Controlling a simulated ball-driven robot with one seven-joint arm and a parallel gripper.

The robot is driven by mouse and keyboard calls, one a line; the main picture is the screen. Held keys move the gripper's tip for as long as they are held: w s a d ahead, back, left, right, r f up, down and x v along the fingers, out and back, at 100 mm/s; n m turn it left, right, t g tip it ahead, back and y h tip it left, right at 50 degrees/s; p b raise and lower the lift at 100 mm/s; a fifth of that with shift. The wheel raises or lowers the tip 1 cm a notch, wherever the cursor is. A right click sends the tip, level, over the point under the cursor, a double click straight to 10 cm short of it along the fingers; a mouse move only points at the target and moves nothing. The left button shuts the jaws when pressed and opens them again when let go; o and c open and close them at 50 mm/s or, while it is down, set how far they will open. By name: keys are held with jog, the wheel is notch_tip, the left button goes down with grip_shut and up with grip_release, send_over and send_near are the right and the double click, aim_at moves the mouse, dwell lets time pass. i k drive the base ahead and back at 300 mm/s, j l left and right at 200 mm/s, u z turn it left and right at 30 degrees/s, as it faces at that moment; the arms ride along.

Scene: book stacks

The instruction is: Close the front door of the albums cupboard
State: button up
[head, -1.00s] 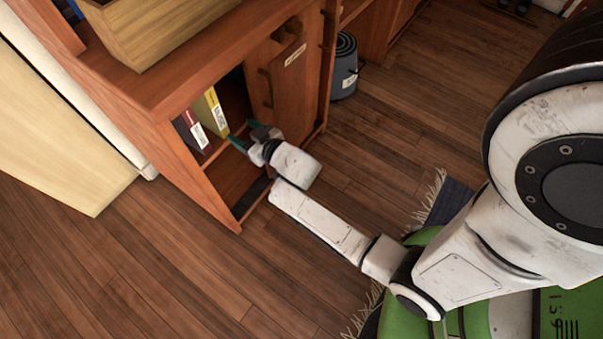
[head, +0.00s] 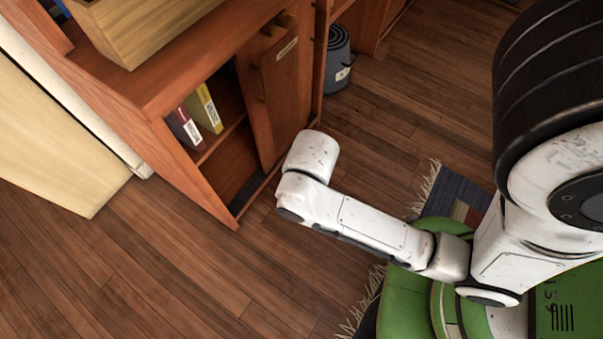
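The albums cupboard (head: 182,84) is a reddish-brown wooden cabinet at the upper left of the head view. Its left half is open and shows a yellow album (head: 204,108) and a dark red album (head: 187,130) on a shelf. A wooden door panel (head: 286,92) with a pale label and a dark handle (head: 263,86) covers the right half. The lower part of the opening is bare. My arm's white end link is just in front of the door's lower edge. My gripper is hidden behind that link, so its fingers do not show.
A wooden box (head: 140,35) stands on the cupboard top. A grey bin (head: 338,60) stands right of the cupboard. A pale panel (head: 55,135) is at the left. A fringed rug (head: 450,198) lies near my base. The floor in front is clear.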

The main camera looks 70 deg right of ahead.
aim_at(273, 73)
jog(key=l+z, duration=0.1)
jog(key=z, duration=1.05)
jog(key=k+l, duration=0.05)
